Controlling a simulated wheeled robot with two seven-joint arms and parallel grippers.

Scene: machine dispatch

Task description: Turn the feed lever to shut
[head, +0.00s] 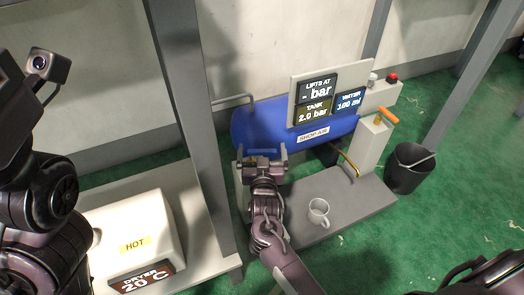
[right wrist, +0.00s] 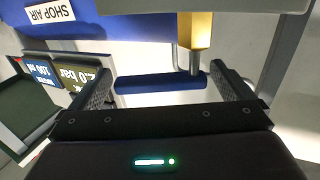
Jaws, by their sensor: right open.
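A blue lever handle (right wrist: 160,84) lies crosswise between the fingers of my right gripper (right wrist: 158,76) in the right wrist view. A brass valve body (right wrist: 196,30) with a grey stem stands at the handle's right end. In the head view, my right gripper (head: 261,160) is open at the left end of the blue SHOP AIR tank (head: 255,122), with the blue handle (head: 262,151) between its fingers. Neither finger is visibly closed on it. No label shows whether this is the feed lever. My left gripper is out of view.
A sign panel reads TANK 2.0 bar (head: 315,109). A grey upright (head: 185,90) and a HOT dryer (head: 130,232) stand at left.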

